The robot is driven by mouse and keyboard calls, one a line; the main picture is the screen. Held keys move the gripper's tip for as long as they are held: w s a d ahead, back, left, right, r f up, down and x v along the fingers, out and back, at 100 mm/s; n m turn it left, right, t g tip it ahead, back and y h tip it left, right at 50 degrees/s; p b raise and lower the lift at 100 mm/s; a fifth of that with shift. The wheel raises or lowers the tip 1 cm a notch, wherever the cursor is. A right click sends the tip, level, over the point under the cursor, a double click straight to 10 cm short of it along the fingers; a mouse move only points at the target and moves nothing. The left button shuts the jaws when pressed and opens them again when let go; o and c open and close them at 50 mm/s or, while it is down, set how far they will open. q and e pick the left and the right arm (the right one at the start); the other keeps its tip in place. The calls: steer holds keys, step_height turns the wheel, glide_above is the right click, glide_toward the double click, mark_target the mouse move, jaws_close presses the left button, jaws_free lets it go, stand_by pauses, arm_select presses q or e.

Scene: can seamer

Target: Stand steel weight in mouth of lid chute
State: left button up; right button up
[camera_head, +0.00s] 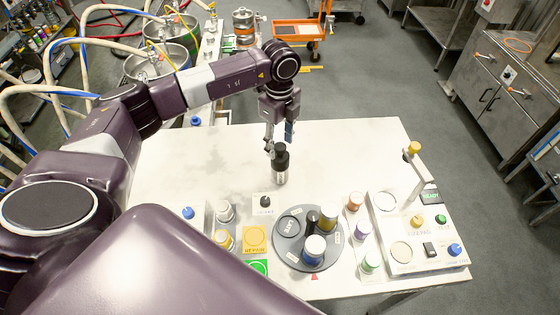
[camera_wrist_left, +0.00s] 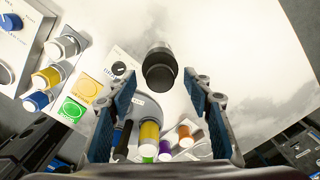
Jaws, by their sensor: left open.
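A black-topped cylinder with a bare metal lower body (camera_head: 280,168) stands upright on the white table; it looks like the steel weight. My left gripper (camera_head: 277,142) points down just above its black top. In the left wrist view the cylinder (camera_wrist_left: 161,72) shows ahead of and between the open, empty fingers (camera_wrist_left: 160,88). I cannot tell whether a finger touches it. I cannot make out the lid chute for certain. My right gripper is out of view.
Toward the front of the white table (camera_head: 165,175) is a round grey disc (camera_head: 283,252) with several cans and a black cylinder. A white panel unit (camera_head: 440,263) with post and knobs stands at the right. Colored pads and small cans are near the disc. The table's back half is mostly clear.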

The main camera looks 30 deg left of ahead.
mark_target(280, 163)
arm_select(q)
steer(key=shift+f, duration=1.25)
steer(key=shift+s, duration=0.1)
jaws_close()
